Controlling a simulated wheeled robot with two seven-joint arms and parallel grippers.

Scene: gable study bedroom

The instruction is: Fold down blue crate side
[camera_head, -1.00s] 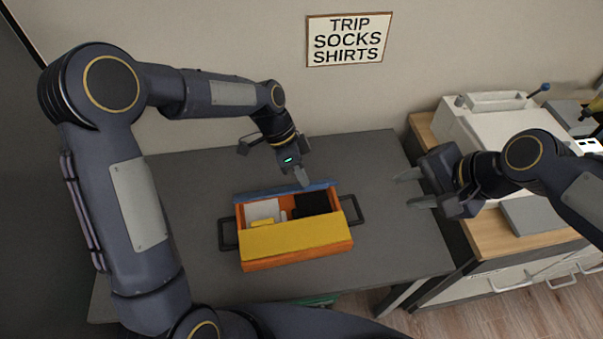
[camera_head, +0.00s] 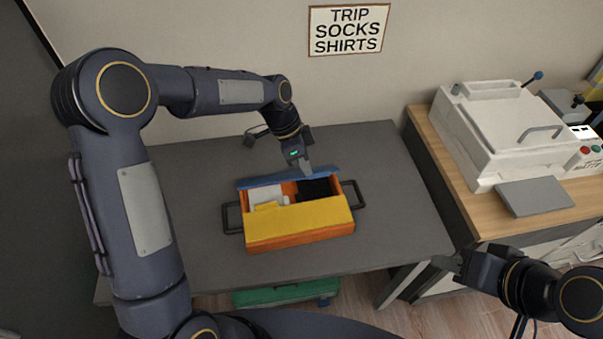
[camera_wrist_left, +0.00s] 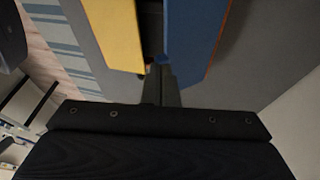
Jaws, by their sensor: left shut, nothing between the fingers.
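The orange crate (camera_head: 262,245) stands on the grey table with a yellow side (camera_head: 300,222) folded over at its front. Its blue side (camera_head: 270,180) runs along the back edge and leans outward, its broad face partly showing. My left gripper (camera_head: 308,170) is shut and empty, with its fingertips at the blue side near its right half. In the left wrist view the shut fingers (camera_wrist_left: 161,85) sit beside the blue side (camera_wrist_left: 188,35), with the yellow side (camera_wrist_left: 115,32) to the left. My right gripper (camera_head: 442,262) is away from the crate at lower right; its jaw opening is unclear.
White and black items (camera_head: 314,188) lie in the crate. Dark handles (camera_head: 354,195) stick out at both ends. The grey table (camera_head: 400,220) is clear around it. A white machine (camera_head: 500,125) stands on the wooden cabinet at right. A green bin (camera_head: 280,294) is below the table.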

